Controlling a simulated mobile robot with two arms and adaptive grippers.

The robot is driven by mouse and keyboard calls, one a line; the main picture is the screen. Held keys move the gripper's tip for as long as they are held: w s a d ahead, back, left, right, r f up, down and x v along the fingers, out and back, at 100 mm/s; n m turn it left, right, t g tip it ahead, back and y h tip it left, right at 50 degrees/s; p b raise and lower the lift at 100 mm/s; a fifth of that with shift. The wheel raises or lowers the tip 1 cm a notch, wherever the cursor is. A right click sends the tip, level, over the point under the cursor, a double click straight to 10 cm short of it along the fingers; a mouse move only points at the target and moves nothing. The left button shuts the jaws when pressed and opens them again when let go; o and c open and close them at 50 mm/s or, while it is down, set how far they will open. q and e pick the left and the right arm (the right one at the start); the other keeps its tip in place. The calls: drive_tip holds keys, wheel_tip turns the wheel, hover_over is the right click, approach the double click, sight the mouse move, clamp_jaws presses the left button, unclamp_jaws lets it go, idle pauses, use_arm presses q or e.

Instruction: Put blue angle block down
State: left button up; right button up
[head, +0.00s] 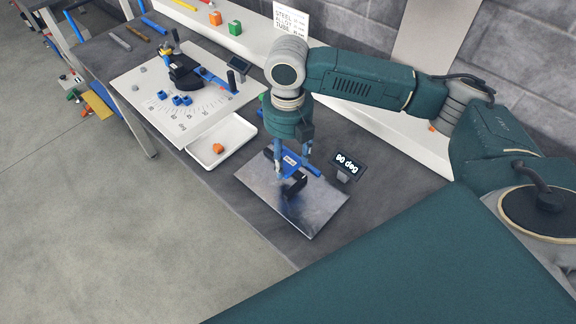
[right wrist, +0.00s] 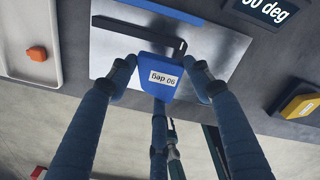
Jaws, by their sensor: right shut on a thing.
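The blue angle block (head: 290,161) with a white label is between the fingers of my right gripper (head: 292,164). In the right wrist view the block (right wrist: 158,80) shows its "90 deg" label, and my right gripper (right wrist: 163,72) is shut on it from both sides. The block is over the shiny metal plate (head: 305,218); I cannot tell whether it touches the plate. A black angle piece (right wrist: 142,33) is at the plate just beyond the block. My left gripper is not in view.
A "90 deg" display (head: 346,164) stands right of the plate. A white tray (head: 236,141) with an orange piece (head: 218,148) lies left of it. Further left is a white angle board (head: 150,88) with a black device. A blue bar (right wrist: 165,10) lies along the plate's far side.

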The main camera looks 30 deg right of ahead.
sight(287, 161)
drive_tip(key=shift+f+p, duration=0.3)
drive_tip(key=shift+f, duration=2.05)
drive_tip(key=shift+f, duration=0.1)
drive_tip(key=shift+f, duration=0.25)
drive_tip(key=o, duration=1.2)
wheel_tip(287, 161, up, 13)
drive_tip(key=shift+f+b, duration=0.1)
drive_tip(key=shift+b, duration=1)
drive_tip(key=shift+a, duration=0.1)
